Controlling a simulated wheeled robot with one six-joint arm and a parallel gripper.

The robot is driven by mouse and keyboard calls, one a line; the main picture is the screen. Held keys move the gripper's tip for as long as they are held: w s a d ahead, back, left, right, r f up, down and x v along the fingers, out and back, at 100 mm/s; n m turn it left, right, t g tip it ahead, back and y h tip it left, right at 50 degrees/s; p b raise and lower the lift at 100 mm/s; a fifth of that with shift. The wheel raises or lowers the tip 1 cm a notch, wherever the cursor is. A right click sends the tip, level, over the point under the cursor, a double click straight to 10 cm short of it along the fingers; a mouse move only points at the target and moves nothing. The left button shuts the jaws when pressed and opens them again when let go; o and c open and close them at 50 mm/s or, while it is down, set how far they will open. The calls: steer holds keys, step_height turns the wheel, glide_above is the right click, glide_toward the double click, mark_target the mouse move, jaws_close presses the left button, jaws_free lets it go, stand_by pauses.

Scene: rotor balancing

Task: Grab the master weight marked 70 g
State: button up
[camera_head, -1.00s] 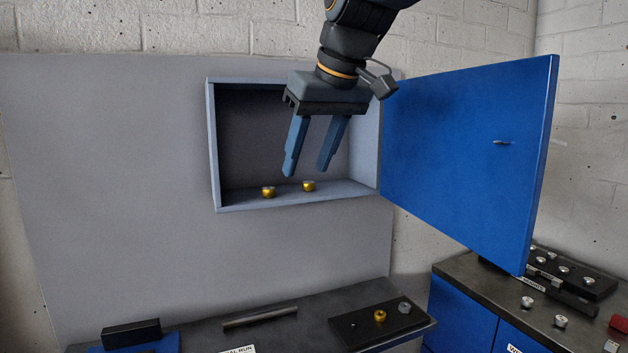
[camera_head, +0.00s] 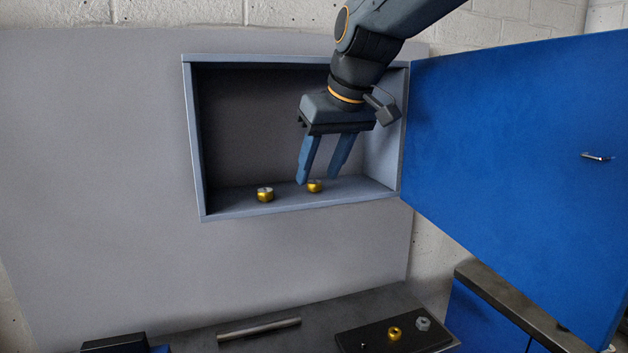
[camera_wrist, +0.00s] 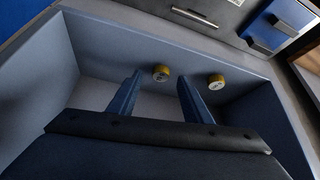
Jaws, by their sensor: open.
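Two brass weights stand apart on the floor of the open wall cabinet (camera_head: 300,211). The left weight (camera_head: 265,194) is clear of my gripper. The right weight (camera_head: 315,187) is just below and between the fingertips in the head view. My gripper (camera_head: 318,181) is open and empty, pointing down into the cabinet. The wrist view shows both weights, one (camera_wrist: 161,73) and the other (camera_wrist: 216,82), beyond the open fingers (camera_wrist: 158,93). Their top markings are too small to read, so I cannot tell which is 70 g.
The blue cabinet door (camera_head: 520,150) stands wide open on the right. Cabinet walls lie close around my gripper. Below is a dark bench (camera_head: 270,312) with a metal rod (camera_head: 259,328) and a black plate (camera_head: 375,345) holding a brass and a grey piece.

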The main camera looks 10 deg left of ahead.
steer(key=shift+x, duration=1.05)
jaws_close()
steer(key=shift+r, duration=0.1)
steer(key=shift+r, duration=0.4)
steer(key=r, duration=0.1)
steer(key=r+b, duration=0.1)
steer(key=shift+s+r, duration=0.25)
steer(key=shift+r, duration=0.05)
steer(key=s+d+p, duration=0.2)
steer(key=s+p, duration=0.4)
steer(key=s, duration=1.1)
steer(key=shift+d, duration=0.35)
